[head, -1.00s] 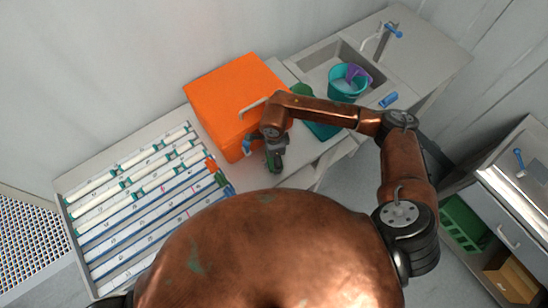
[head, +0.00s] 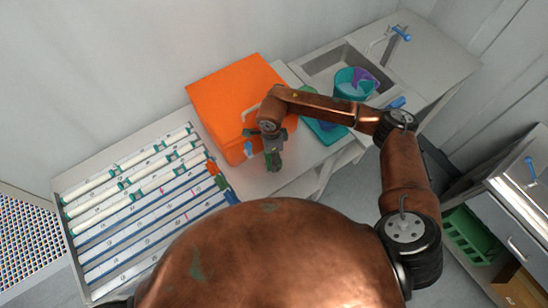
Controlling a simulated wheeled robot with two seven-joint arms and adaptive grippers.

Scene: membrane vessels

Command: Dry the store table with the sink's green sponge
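My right gripper (head: 272,163) points down over the pale table top (head: 296,167) in front of the orange box (head: 232,100). Its fingers are around a small green piece (head: 268,158), which looks like the green sponge. The gripper hides part of it, and I cannot tell whether it touches the table. The sink (head: 325,62) is at the back right, with a teal bucket (head: 350,88) holding a purple item (head: 364,79). No wet patch is clear on the table. My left gripper is not in view.
A rack of white tubes (head: 130,185) fills the left side. Small orange and green items (head: 217,174) lie at its right end. A teal tray (head: 322,131) lies beneath my forearm. A blue object (head: 397,102) is by the sink. A cabinet with a green crate (head: 470,229) stands right.

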